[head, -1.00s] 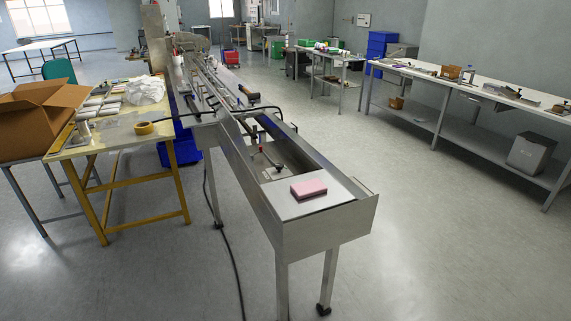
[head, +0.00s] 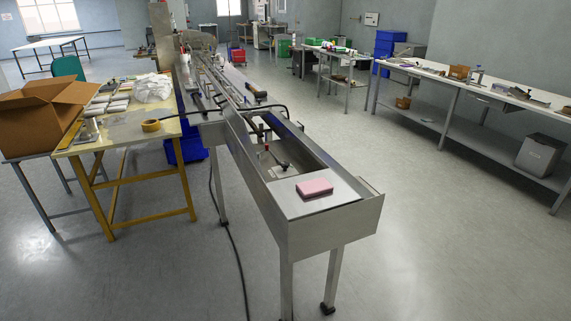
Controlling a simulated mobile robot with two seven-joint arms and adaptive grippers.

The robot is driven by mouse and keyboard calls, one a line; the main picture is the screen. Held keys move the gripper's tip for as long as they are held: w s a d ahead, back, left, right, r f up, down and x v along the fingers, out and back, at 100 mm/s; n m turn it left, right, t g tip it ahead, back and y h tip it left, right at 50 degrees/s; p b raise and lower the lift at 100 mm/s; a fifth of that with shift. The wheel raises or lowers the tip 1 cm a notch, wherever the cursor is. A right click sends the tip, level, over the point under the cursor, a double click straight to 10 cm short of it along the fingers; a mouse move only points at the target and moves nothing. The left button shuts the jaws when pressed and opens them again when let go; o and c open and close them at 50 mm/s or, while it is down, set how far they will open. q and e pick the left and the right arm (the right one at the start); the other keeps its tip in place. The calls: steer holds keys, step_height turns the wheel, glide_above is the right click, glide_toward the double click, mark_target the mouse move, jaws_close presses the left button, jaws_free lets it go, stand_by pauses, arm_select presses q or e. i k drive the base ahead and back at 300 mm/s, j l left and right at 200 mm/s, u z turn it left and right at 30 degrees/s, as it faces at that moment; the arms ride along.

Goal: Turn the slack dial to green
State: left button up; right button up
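The flow wrapper (head: 262,203) is a long steel machine running from the near middle toward the back left. A small black knob (head: 284,164) and a red-tipped lever (head: 267,148) stand on a plate inside its near trough. I cannot tell whether either is the slack dial, and I see no green mark near them. Neither of my grippers is in view.
A pink block (head: 314,188) lies on the machine's near end plate. A yellow-legged table (head: 118,128) with tape and packs, and an open cardboard box (head: 40,115), stand at left. A cable trails on the floor. The floor right of the machine is clear, up to a long bench (head: 470,88).

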mark_target(284, 165)
steer(key=i+l+z, duration=0.15)
steer(key=z, duration=0.25)
steer(key=i+z, duration=0.45)
steer(key=k+l, duration=0.05)
